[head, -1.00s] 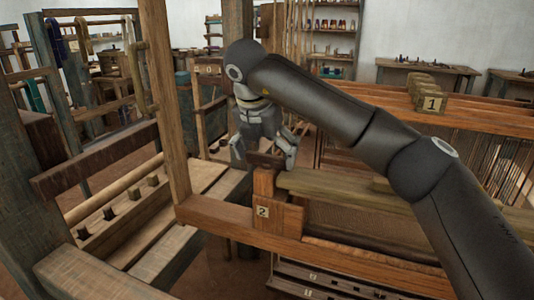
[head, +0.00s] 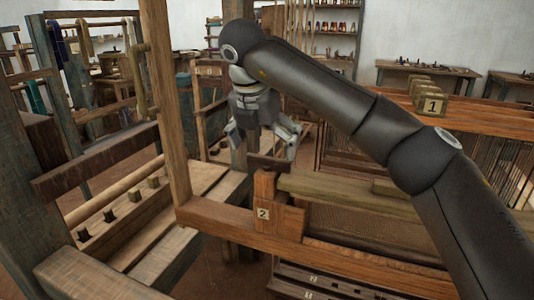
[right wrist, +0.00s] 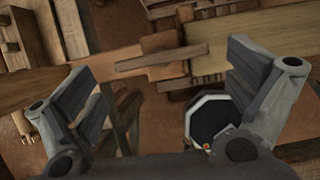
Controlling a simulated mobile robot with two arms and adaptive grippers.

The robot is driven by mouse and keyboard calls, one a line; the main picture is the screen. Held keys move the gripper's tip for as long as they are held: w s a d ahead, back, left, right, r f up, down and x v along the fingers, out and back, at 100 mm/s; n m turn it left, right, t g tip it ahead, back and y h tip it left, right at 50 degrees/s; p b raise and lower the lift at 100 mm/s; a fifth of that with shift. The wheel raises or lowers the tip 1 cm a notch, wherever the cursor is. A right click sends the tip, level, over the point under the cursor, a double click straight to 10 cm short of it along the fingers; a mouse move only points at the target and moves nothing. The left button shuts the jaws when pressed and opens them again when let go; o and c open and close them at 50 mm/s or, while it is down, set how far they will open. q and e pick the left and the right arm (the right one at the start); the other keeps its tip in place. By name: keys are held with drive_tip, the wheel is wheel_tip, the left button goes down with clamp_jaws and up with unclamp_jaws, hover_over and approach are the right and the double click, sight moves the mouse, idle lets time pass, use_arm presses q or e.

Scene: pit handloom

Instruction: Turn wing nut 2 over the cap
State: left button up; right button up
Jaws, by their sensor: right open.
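The wooden post labelled 2 (head: 265,190) stands at the near beam in the head view. A dark wooden piece, apparently wing nut 2 (head: 268,162), lies across its top beside the pale end of a long bar, the likely cap (head: 305,184). In the right wrist view a narrow wooden piece (right wrist: 150,62) points toward a wider block; I cannot tell whether it lies over the cap. My right gripper (head: 262,140) is open and empty above the post, apart from the dark piece; its spread fingers show in the right wrist view (right wrist: 168,80). My left gripper is not in view.
An upright loom post (head: 165,100) stands close left of my right gripper. Several small blocks, one labelled 1 (head: 432,106), sit on the far beam (head: 480,120). A bench with pegs (head: 135,205) is at the left.

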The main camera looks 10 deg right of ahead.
drive_tip(key=v, duration=0.8)
drive_tip(key=shift+s+r, duration=0.15)
drive_tip(key=shift+r, duration=0.1)
drive_tip(key=shift+f, duration=0.1)
